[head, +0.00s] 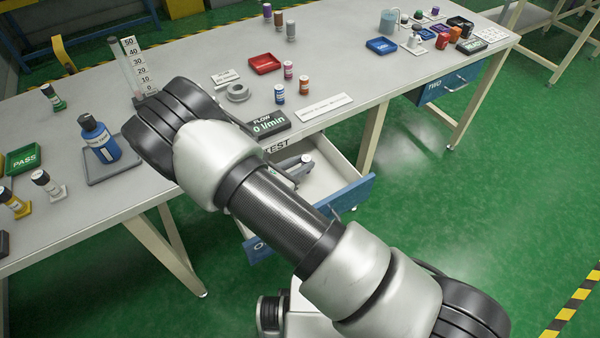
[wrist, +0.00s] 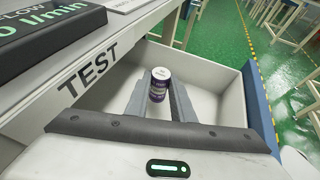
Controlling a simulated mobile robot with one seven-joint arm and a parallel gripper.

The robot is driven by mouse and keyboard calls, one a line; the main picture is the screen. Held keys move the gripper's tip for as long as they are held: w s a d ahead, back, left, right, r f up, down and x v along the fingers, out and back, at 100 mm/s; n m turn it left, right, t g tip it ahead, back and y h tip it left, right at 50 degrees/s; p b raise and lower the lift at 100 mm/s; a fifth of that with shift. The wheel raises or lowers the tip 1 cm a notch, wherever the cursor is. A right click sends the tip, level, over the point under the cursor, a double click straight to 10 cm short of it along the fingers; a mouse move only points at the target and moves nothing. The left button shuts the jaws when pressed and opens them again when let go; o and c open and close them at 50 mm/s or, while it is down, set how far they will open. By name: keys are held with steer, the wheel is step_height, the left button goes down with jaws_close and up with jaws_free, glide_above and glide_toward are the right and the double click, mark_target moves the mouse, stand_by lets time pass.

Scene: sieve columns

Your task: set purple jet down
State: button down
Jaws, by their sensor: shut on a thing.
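The jet is inside the outline of the open TEST drawer (wrist: 220,78), a white tray with a blue front. I cannot tell whether its base touches the drawer floor. In the head view the drawer (head: 352,195) shows beyond my arm, which covers part of it.
The drawer floor around the jet looks bare. Above it on the bench are the flow display (head: 268,125), a white label strip (head: 324,107), a blue-labelled jet (head: 279,94), an orange one (head: 304,88) and a red tray (head: 264,63). A second blue drawer (head: 448,84) is at right.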

steer(key=shift+f, duration=1.7)
steer(key=shift+b, duration=0.3)
steer(key=shift+f, duration=0.2)
steer(key=c, duration=1.5)
jaws_free()
steer(key=shift+r, duration=0.1)
steer(key=shift+c, duration=0.2)
